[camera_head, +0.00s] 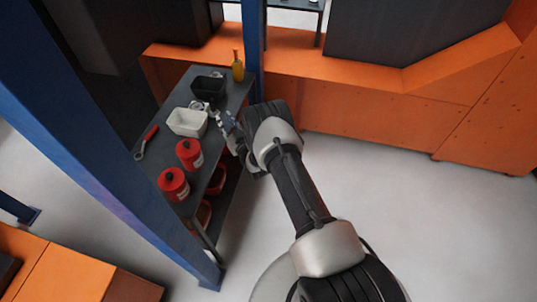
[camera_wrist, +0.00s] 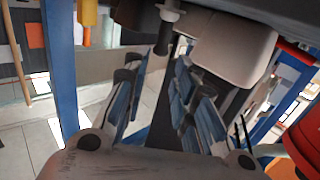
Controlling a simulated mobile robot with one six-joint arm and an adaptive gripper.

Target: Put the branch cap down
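My gripper (camera_head: 224,119) reaches in over the right edge of a dark cart. In the wrist view its two blue-padded fingers (camera_wrist: 160,75) stand apart, with a clear gap between them. A grey round piece with a dark stem (camera_wrist: 168,17), which looks like the branch cap, shows just beyond the fingertips. I see no finger closed on it. In the head view a small silvery piece (camera_head: 199,105) lies on the cart top between the white bin and the black bin, close to the fingertips. It may be the same cap; its details are too small to tell.
The cart top (camera_head: 163,154) holds a white bin (camera_head: 187,122), a black bin (camera_head: 208,87), a yellow bottle (camera_head: 238,66), a red-handled wrench (camera_head: 146,142) and two red cans (camera_head: 189,153). Blue posts (camera_head: 75,130) stand beside it.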

